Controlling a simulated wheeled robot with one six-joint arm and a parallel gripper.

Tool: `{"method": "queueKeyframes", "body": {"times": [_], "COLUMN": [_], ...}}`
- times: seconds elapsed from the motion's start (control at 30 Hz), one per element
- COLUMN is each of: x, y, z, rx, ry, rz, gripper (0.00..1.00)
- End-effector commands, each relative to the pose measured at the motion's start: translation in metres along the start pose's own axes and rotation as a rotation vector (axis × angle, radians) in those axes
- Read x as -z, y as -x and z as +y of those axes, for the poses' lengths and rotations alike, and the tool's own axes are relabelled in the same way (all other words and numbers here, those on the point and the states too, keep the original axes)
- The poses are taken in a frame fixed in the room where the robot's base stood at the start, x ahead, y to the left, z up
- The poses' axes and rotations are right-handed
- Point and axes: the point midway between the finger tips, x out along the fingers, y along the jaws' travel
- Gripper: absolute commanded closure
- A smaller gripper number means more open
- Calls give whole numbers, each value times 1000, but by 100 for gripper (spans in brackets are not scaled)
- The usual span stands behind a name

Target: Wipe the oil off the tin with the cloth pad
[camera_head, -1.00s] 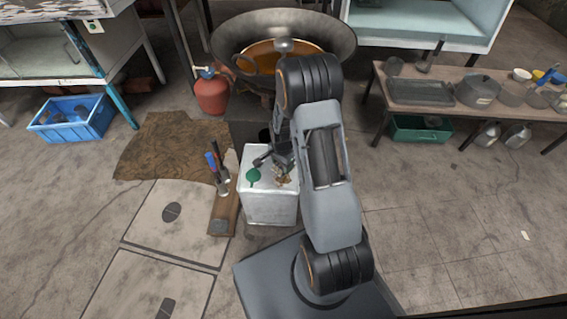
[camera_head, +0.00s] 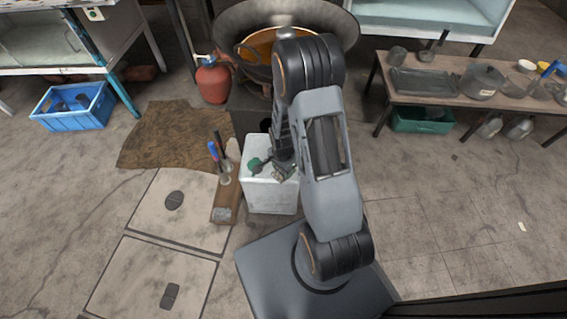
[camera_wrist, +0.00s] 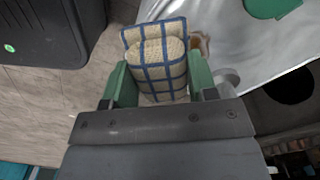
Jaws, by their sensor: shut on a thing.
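The tin (camera_head: 271,198) is a pale silver square can standing on the floor in front of my base. It has a green cap (camera_head: 255,165) on its top, which also shows in the wrist view (camera_wrist: 268,7). My gripper (camera_wrist: 160,85) has green fingers shut on the cloth pad (camera_wrist: 158,65), a beige pad with blue grid lines. In the head view my gripper (camera_head: 284,170) is over the right part of the tin's top. A small brown patch (camera_wrist: 201,42) shows beside the pad. I cannot tell whether the pad touches the tin.
A plank (camera_head: 225,205) with a cup of tools stands left of the tin. A large pan (camera_head: 232,22) of orange liquid is behind it, with a red gas bottle (camera_head: 212,82) at its left. A low bench (camera_head: 430,102) with pots stands at right.

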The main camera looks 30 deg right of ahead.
Motion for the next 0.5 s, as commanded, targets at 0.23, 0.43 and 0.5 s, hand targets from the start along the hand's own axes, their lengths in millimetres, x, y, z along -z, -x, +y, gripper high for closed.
{"method": "queueKeyframes", "body": {"times": [0.23,0.43,0.5], "x": [0,12,17], "y": [2,3,3], "z": [0,-11,-15], "rx": [1,2,1], "ry": [0,0,0], "rz": [1,1,1], "gripper": [82,82,82]}}
